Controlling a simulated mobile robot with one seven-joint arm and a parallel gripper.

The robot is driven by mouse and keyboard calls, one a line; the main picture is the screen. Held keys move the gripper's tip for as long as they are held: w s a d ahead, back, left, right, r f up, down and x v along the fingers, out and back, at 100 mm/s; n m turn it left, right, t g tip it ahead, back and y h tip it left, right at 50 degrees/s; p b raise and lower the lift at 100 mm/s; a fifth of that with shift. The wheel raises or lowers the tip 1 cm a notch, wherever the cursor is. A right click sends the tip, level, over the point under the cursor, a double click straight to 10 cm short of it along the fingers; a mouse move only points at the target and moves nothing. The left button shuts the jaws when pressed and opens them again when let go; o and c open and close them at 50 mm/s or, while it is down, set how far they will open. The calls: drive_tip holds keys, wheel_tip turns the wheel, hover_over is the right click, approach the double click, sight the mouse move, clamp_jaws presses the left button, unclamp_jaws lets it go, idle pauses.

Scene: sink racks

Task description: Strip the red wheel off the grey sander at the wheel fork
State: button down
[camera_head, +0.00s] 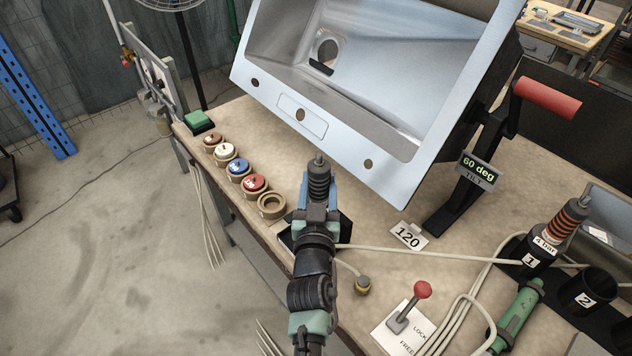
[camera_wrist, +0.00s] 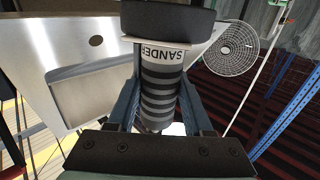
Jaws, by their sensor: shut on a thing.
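My gripper (camera_head: 318,208) is shut on the grey sander (camera_head: 318,180), a dark ribbed tool with a thin grey spindle at its upper end. In the wrist view the sander (camera_wrist: 160,92) stands between the fingers, with grey and black bands and a white SANDER label. A thick black round part (camera_wrist: 167,18) crosses its far end. No red wheel shows on the sander. A red disc (camera_head: 255,183) sits in a tan ring in the row left of my gripper. A dark plate (camera_head: 345,226) shows partly behind my gripper; I cannot tell whether it is the wheel fork.
Brown, white and blue discs (camera_head: 239,166) line the bench's left edge, beside an empty ring (camera_head: 271,204). A tilted steel sink (camera_head: 390,150) rises behind. A red-knobbed lever (camera_head: 422,290), hoses, an orange-banded tool (camera_head: 565,222) and an empty cup (camera_head: 588,290) stand right.

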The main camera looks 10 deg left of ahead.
drive_tip(key=shift+r+p, duration=0.6)
drive_tip(key=shift+r, duration=0.25)
idle(0.6)
